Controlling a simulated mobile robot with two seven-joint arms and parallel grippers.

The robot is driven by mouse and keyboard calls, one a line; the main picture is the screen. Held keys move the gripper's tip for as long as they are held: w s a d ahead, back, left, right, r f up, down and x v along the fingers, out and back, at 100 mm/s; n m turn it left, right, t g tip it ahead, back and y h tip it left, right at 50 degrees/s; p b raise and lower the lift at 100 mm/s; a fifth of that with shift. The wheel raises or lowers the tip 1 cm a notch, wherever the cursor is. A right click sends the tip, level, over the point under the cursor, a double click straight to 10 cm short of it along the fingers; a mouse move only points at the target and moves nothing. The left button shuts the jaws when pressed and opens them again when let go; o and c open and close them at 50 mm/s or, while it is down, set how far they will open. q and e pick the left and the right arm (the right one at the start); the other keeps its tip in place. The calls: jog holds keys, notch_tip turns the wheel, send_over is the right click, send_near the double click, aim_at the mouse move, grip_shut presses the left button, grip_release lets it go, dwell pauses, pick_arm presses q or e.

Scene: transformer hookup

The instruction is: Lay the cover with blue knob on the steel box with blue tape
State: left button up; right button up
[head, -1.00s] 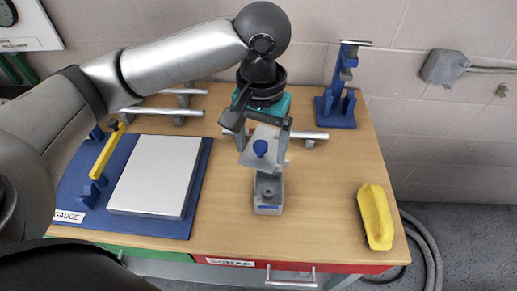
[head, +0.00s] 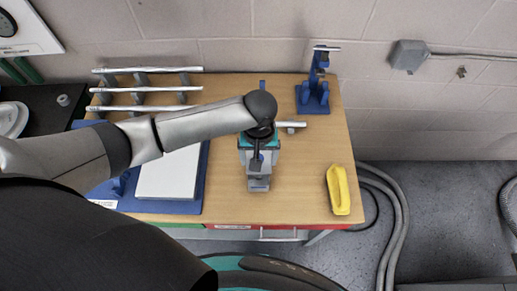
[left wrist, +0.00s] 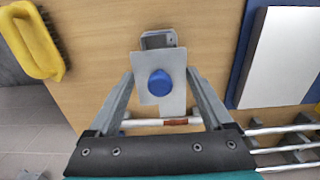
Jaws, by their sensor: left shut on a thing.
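The cover is a thin grey plate (left wrist: 172,59) with a round blue knob (left wrist: 160,82). My left gripper (left wrist: 160,84) is shut on it, with one finger at each side of the plate. In the head view my left gripper (head: 258,154) points down at the table, and the arm hides most of the cover. The steel box (head: 259,184) is a small grey box standing on the table just in front of the gripper. In the left wrist view the box (left wrist: 157,39) shows past the cover's far edge; the rest is hidden. I cannot tell whether cover and box touch. My right gripper is out of view.
A metal rod (head: 292,124) lies behind the gripper. A blue stand (head: 312,95) is at the back right and a yellow-handled brush (head: 338,190) at the right edge. A pale plate on a blue board (head: 205,170) is left. Table between box and brush is clear.

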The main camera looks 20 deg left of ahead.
pick_arm(q)
jog(key=shift+s+f, duration=0.1)
jog(key=shift+s, duration=0.2)
jog(key=shift+f, duration=0.1)
jog(key=shift+p, duration=0.3)
jog(key=shift+d, duration=0.1)
jog(key=shift+f+b, duration=1.5)
jog(key=shift+f, duration=1.75)
jog(key=shift+f, duration=0.1)
